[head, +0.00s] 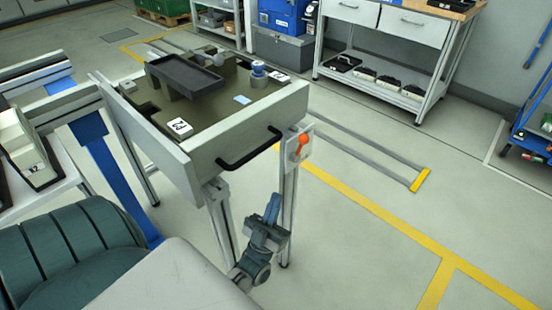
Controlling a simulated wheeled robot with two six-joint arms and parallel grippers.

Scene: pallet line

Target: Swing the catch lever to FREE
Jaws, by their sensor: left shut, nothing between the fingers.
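The catch lever (299,144) is a small orange-red handle on a pale plate (291,158). The plate sits at the front right corner of the grey pallet frame. The lever looks slightly tilted, and any marking for FREE is too small to read. My left gripper (273,206) is shut and empty. It is below the lever and a little to its left, apart from it, in front of the frame's legs. My right gripper is not in view.
A black bar handle (249,151) sticks out from the frame's front wall (240,135), left of the lever. The frame holds a dark tray (186,75) and small parts. Open floor lies to the right, with yellow lines (370,208).

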